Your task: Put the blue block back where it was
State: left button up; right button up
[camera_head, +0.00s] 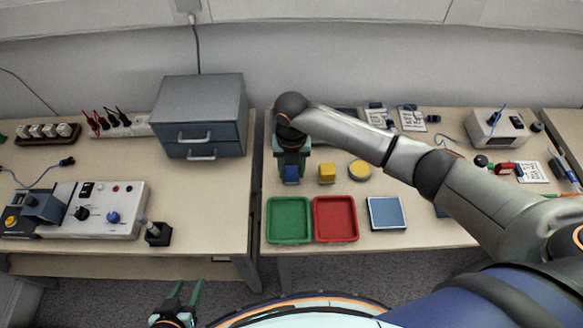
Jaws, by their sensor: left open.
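The blue block (291,174) is on the right-hand table, left of a yellow cube (327,173) and a yellow round block (360,170). My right gripper (291,170) points down over the blue block, with its fingers at either side of it. The gripper hides the block's upper part, and I cannot tell whether the fingers press on it or whether it touches the table. My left gripper (181,294) is open and empty at the bottom of the view, in front of the tables.
A green tray (289,240), a red tray (335,238) and a blue square pad (387,213) lie along the front of the right table. A drawer cabinet (203,115) stands on the left table. My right arm crosses above the right table.

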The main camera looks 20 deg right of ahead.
aim_at(291, 169)
jog(key=o, duration=0.4)
notch_tip(291, 169, up, 12)
jog(key=shift+r+p, duration=0.15)
jog(key=shift+p, duration=0.45)
